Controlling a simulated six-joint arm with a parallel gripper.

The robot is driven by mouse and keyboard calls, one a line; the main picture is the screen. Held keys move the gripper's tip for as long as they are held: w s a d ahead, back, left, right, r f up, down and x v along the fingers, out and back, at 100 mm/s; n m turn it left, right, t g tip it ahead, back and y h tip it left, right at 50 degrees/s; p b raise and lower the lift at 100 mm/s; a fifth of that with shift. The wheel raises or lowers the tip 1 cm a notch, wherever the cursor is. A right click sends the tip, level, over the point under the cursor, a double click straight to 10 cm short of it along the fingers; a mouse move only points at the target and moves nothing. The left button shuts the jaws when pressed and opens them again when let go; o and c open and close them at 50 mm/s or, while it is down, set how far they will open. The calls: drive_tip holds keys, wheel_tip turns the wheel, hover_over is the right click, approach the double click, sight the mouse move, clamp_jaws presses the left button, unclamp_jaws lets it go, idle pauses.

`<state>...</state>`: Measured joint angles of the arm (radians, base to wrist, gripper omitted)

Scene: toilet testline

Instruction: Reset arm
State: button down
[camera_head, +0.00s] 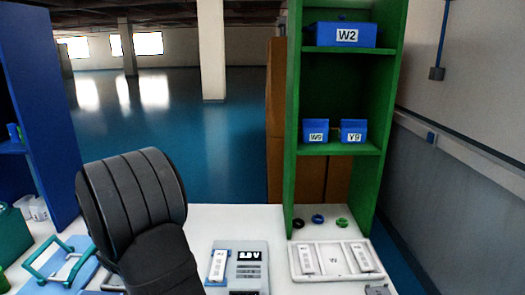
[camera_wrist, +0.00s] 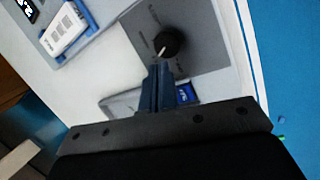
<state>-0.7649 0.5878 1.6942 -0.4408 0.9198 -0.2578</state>
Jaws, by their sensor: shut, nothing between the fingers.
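My gripper (camera_wrist: 158,88) shows in the wrist view as two dark blue fingers closed together with nothing between them. It points toward a grey plate with a black knob (camera_wrist: 168,43); I cannot tell the height of the fingertips above it. A small grey piece with a blue part (camera_wrist: 186,93) lies partly hidden behind the fingers. In the head view my black arm (camera_head: 135,205) stands at the left front over the table, and the gripper itself is not seen there.
The white table (camera_head: 225,222) carries a grey meter device (camera_head: 247,262), a white tray (camera_head: 330,273) and black, blue and green rings (camera_head: 318,219). A green shelf (camera_head: 292,120) holds blue bins (camera_head: 340,35). A blue shelf (camera_head: 40,110) and blue-green handle (camera_head: 62,265) are left.

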drive_tip(key=d+m+g, duration=0.1)
drive_tip(key=f+m+y, duration=0.1)
drive_tip(key=m, duration=0.1)
drive_tip(key=shift+d+g+y, duration=0.3)
drive_tip(key=shift+d+g, duration=0.05)
drive_tip(key=shift+g, duration=0.05)
drive_tip(key=m, duration=0.1)
drive_tip(key=m+y, duration=0.1)
drive_tip(key=m, duration=0.1)
drive_tip(key=shift+w+d+f+g, duration=0.1)
drive_tip(key=shift+d+f+g, duration=0.05)
drive_tip(key=shift+d+g, duration=0.25)
drive_tip(key=shift+f, duration=0.8)
idle(1.9)
